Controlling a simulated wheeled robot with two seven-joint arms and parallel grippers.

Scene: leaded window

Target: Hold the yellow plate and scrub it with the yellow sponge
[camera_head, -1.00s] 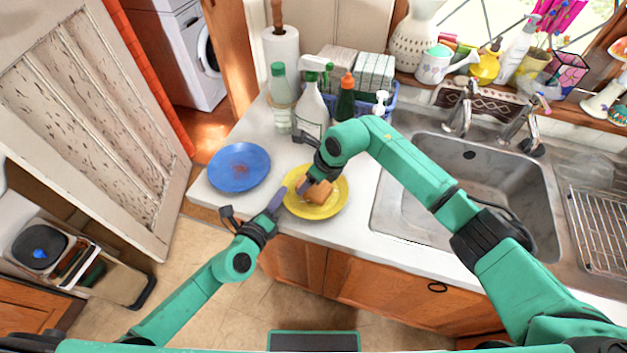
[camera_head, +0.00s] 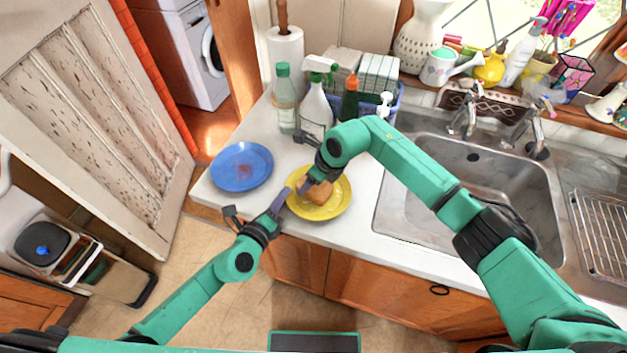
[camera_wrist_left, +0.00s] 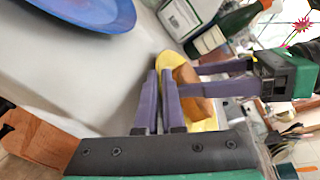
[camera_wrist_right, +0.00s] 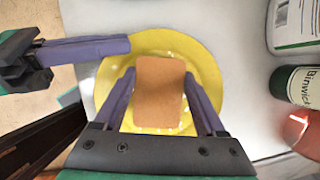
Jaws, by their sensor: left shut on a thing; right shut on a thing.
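The yellow plate (camera_head: 334,207) lies on the counter near its front edge. It also shows in the right wrist view (camera_wrist_right: 205,68). The sponge (camera_wrist_right: 160,88), orange-brown in colour, is over the middle of the plate. My right gripper (camera_wrist_right: 158,85) is shut on the sponge from above, with a finger on each side. My left gripper (camera_head: 281,200) is shut on the plate's left front rim; its fingers (camera_wrist_left: 160,95) close together there in the left wrist view. Whether the sponge presses on the plate is hard to tell.
A blue plate (camera_head: 241,167) lies to the left on the counter. A clear bottle (camera_head: 285,100), a spray bottle (camera_head: 315,108) and a blue basket (camera_head: 394,104) stand behind. The sink (camera_head: 400,190) is to the right.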

